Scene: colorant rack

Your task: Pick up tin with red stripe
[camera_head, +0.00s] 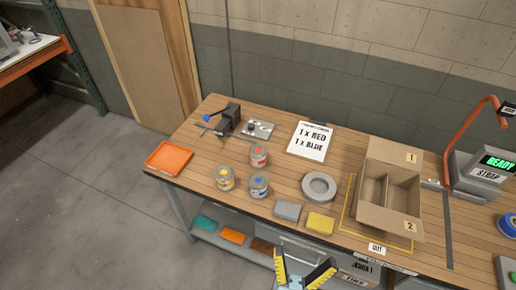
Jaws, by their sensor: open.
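The tin with the red stripe (258,157) stands upright on the wooden workbench (205,140), left of the middle. It is the farthest back of three tins. The yellow-marked tin (225,179) stands in front of it to the left, and the blue-marked tin (258,187) stands in front of it. My gripper (302,268) shows at the bottom edge, with its dark and yellow fingers spread open and nothing seen between them. It is well apart from the red tin, nearer the camera and to its right. Its lower part is cut off by the frame.
A grey ring (319,186), a grey block (287,211) and a yellow block (320,223) lie right of the tins. A two-compartment cardboard box (411,219) stands farther right. A dark vise (229,118), an orange tray (168,158) and a paper sign (310,141) surround the tins.

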